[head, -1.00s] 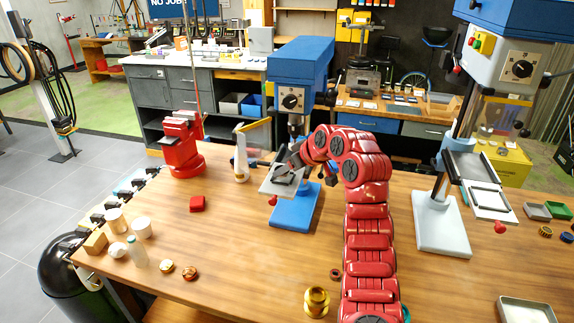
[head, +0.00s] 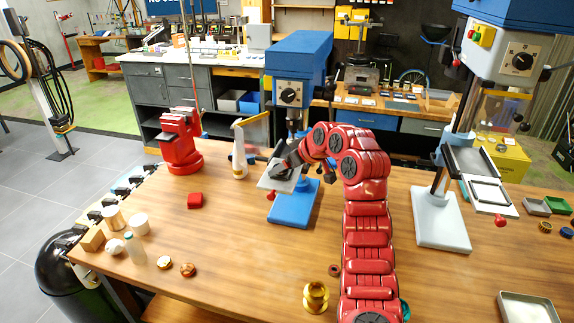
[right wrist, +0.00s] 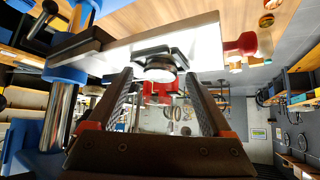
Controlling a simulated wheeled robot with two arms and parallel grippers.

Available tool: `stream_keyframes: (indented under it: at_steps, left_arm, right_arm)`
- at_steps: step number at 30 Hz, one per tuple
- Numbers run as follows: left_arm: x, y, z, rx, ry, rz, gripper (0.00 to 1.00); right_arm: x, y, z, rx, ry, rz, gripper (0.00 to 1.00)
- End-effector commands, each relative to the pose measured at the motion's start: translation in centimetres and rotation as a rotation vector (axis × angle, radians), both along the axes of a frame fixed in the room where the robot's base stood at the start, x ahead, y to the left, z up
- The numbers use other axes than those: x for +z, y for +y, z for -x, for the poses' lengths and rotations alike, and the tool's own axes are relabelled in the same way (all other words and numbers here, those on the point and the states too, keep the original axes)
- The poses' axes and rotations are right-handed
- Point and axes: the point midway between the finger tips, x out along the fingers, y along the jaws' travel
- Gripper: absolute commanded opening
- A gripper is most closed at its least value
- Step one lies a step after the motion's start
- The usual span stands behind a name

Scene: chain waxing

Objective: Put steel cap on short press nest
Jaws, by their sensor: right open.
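The short blue press (head: 300,75) stands mid-table on a blue base, with a small light work plate (head: 268,184). My right arm reaches over to this plate. My right gripper (head: 280,170) is at the plate, its fingertips small and partly hidden. In the right wrist view the pale plate (right wrist: 206,48) carries a dark nest (right wrist: 152,54). A pale round piece that looks like the steel cap (right wrist: 160,75) sits at the nest; I cannot tell how fully it is seated. The fingers of my right gripper (right wrist: 158,82) are open either side of it, apart from it. My left gripper is not in view.
A taller press (head: 442,215) stands to the right and a red arbor press (head: 181,145) to the left.

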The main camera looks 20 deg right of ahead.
Motion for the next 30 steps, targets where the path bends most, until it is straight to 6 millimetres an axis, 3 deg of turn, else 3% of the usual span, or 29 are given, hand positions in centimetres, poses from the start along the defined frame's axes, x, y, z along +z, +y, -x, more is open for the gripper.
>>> stream_keyframes:
  at_steps: [5,7,13,15,19,30]
  left_arm:
    - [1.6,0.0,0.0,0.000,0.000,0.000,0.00]
    - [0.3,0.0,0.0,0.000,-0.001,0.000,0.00]
    - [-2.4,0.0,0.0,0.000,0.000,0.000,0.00]
    - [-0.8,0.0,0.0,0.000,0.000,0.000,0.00]
    - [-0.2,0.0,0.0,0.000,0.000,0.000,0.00]
    - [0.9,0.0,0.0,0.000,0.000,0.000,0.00]
  right_arm:
    - [1.4,0.0,0.0,0.001,0.001,0.000,0.84]
    - [1.6,-0.4,0.6,-0.001,-0.008,0.000,0.84]
    - [5.1,-2.1,4.1,-0.004,-0.010,0.005,0.84]
    - [6.7,-2.1,4.7,-0.001,-0.004,0.001,0.84]
    - [8.0,-2.7,6.0,-0.001,-0.001,0.003,0.84]
    - [9.5,-3.4,7.7,0.001,0.000,-0.001,0.84]
